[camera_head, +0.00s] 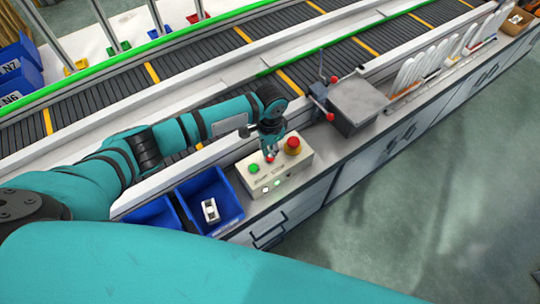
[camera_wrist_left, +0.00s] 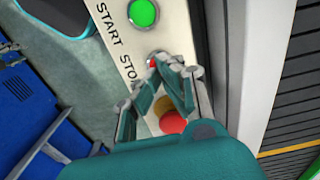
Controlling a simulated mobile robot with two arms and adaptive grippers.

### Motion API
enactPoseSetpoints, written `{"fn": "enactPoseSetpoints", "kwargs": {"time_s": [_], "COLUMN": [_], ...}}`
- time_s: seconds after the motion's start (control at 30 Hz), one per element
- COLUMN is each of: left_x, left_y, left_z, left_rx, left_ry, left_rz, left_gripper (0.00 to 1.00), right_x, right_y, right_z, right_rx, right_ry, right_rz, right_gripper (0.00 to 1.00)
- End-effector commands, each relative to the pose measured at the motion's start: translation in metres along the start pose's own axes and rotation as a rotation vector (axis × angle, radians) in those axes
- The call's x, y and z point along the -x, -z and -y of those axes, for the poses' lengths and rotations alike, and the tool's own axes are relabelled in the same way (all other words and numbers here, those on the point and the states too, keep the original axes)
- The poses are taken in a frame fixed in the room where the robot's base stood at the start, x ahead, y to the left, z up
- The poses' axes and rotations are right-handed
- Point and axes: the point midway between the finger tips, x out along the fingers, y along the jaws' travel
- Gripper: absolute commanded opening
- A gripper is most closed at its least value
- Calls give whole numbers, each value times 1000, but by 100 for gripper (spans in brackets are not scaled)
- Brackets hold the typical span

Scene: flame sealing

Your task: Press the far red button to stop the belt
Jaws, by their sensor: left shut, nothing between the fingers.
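The control box (camera_head: 261,184) stands on the counter beside the belt. It has a green button (camera_head: 254,168), a small red button (camera_head: 270,158) and a large red button on a yellow base (camera_head: 292,145). My left gripper (camera_head: 270,152) is shut and empty, pointing down at the small red button. In the left wrist view its fingertips (camera_wrist_left: 155,62) are at the red button by the STOP label (camera_wrist_left: 127,65) and partly hide it; I cannot tell whether they touch. The green button (camera_wrist_left: 142,13) is by the START label. The large red button (camera_wrist_left: 172,121) is partly behind the fingers. My right gripper is not in view.
Blue bins (camera_head: 222,184) stand left of the box, one holding a small white part (camera_head: 210,210). A grey metal block (camera_head: 357,103) and red-knobbed levers (camera_head: 330,116) stand to the right. The conveyor belt (camera_head: 204,62) runs behind.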

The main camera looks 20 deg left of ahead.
Motion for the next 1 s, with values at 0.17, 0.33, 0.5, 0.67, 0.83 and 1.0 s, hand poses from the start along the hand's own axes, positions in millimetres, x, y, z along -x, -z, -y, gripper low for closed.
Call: {"fn": "enactPoseSetpoints", "kwargs": {"time_s": [0.17, 0.33, 0.5, 0.67, 0.83, 1.0], "left_x": [-3, -6, -8, -11, -13, -16], "left_y": [0, 0, 0, 0, 0, 0], "left_z": [0, 0, 0, 0, 0, 0], "left_rx": [0, 0, 0, 0, 0, 0], "left_ry": [0, 0, 0, 0, 0, -1], "left_rz": [0, 0, 0, 0, 0, 0], "left_gripper": [0, 0, 0, 0, 0, 0], "right_x": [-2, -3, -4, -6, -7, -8], "right_y": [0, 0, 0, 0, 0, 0], "right_z": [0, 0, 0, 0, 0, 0], "right_rx": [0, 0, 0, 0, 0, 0], "right_ry": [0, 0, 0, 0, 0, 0], "right_rz": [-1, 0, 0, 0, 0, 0], "right_gripper": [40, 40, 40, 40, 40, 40]}}
